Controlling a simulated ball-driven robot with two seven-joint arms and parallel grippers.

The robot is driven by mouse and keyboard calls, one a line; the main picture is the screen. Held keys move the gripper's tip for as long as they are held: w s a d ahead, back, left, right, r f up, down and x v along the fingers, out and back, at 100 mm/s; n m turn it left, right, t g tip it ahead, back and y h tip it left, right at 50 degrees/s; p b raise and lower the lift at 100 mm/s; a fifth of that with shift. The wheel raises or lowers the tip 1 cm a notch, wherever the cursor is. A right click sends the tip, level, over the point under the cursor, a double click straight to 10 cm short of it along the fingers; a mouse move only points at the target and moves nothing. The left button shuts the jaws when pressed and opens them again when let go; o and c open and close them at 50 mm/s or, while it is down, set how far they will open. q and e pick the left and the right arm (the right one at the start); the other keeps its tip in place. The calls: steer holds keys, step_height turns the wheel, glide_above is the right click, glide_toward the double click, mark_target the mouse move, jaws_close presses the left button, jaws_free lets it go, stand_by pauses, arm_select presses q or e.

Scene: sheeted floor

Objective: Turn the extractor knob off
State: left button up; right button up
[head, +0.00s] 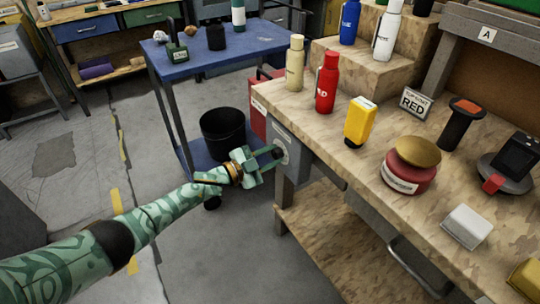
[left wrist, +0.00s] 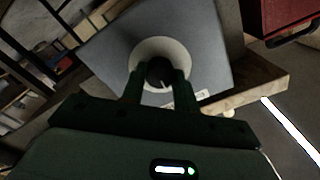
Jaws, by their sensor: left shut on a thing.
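The extractor knob (left wrist: 160,73) is a dark round knob with a light pointer mark, on a pale round dial (left wrist: 147,47) fixed to a grey box (left wrist: 205,45). In the head view the grey box (head: 285,138) sits at the near left end of the workbench, and the knob is mostly hidden by my gripper. My left gripper (head: 275,157) reaches the dial from the left. Its two fingers, also in the left wrist view (left wrist: 159,88), stand on either side of the knob and are shut on it. My right gripper is not in view.
The workbench (head: 345,175) carries a red bottle (head: 326,85), a cream bottle (head: 295,65), a yellow container (head: 359,122) and a red jar (head: 405,173). A blue cart (head: 265,38) stands behind, with a black bucket (head: 222,130) low down. Floor left of the bench is open.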

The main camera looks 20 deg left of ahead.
arm_select(q)
steer(key=shift+f+n, duration=0.1)
steer(key=shift+n, duration=0.4)
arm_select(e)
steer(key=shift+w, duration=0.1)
arm_select(q)
steer(key=o, duration=1)
steer(key=shift+a, duration=0.1)
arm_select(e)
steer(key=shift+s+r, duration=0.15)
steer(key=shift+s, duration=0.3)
arm_select(q)
steer(key=p+v, duration=0.5)
steer(key=v, duration=1.1)
steer(key=shift+s+a+f, duration=0.1)
steer(key=shift+s, duration=0.1)
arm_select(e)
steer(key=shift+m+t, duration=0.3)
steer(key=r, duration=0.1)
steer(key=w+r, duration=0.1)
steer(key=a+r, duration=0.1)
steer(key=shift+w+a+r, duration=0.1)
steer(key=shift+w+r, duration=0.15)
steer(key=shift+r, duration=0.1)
